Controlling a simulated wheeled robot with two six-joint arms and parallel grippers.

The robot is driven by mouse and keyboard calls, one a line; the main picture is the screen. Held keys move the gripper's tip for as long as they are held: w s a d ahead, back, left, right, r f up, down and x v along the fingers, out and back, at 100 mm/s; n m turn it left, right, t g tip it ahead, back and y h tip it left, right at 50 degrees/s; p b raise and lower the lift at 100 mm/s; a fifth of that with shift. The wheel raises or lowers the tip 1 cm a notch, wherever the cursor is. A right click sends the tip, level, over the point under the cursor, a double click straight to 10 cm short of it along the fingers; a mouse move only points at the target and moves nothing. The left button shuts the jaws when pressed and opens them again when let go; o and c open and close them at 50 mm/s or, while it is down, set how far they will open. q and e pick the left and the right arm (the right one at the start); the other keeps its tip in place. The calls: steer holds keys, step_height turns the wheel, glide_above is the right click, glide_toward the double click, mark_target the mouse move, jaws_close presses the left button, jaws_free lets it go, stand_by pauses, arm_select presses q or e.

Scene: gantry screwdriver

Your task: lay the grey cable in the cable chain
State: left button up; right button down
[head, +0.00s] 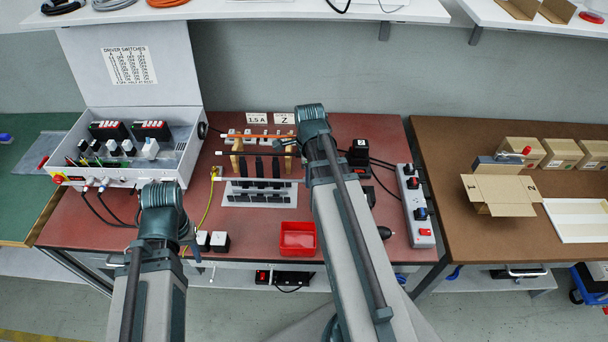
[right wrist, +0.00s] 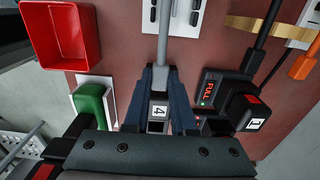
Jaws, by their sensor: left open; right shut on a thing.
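In the head view a grey coil of cable (head: 112,4) lies on the upper shelf; I cannot tell if it is the task's cable. I cannot identify the cable chain for certain; a pale rack with black slots (head: 262,192) stands on the red bench. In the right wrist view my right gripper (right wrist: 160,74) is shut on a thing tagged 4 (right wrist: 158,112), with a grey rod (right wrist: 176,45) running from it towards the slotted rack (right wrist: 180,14). My arm hides this grip in the head view. My left gripper (head: 191,243) is open near the bench's front edge.
A red tray (head: 298,251) stands at the bench front. A control box (head: 140,172) is at the left, a power strip (head: 418,205) at the right. A black charger (right wrist: 222,88) sits beside my right gripper. An open carton (head: 500,190) is on the brown table.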

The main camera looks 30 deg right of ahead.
mark_target(308, 200)
step_height(308, 200, down, 8)
steer(key=b, duration=0.8)
steer(key=shift+f, duration=0.1)
stand_by(0.5)
steer(key=c, duration=0.7)
jaws_free()
steer(key=shift+o, duration=0.2)
step_height(308, 200, up, 14)
steer(key=p, duration=1.3)
steer(key=shift+p, duration=0.4)
